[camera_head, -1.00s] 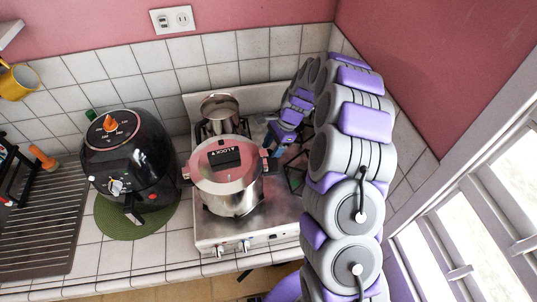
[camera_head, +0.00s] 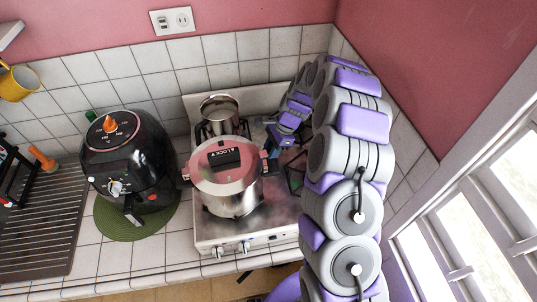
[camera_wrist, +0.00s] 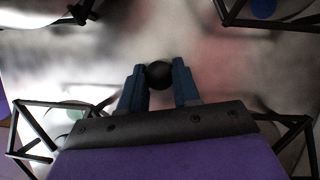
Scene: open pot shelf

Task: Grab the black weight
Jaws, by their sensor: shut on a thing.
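The black weight (camera_wrist: 159,76) is a small dark round thing in the wrist view. It sits between the two blue fingers of my gripper (camera_wrist: 158,66), which are shut on it. In the head view my gripper (camera_head: 280,136) is over the right part of the stove (camera_head: 275,222), just right of the pressure cooker. The weight cannot be made out there. The wrist view does not show clearly whether the weight touches the metal surface behind it.
A pressure cooker (camera_head: 232,200) with a pinkish lid stands on the stove's front left, with an open steel pot (camera_head: 219,108) behind it. A black air fryer (camera_head: 135,160) stands left on a green mat (camera_head: 123,228). Black burner grates (camera_wrist: 285,18) surround my gripper.

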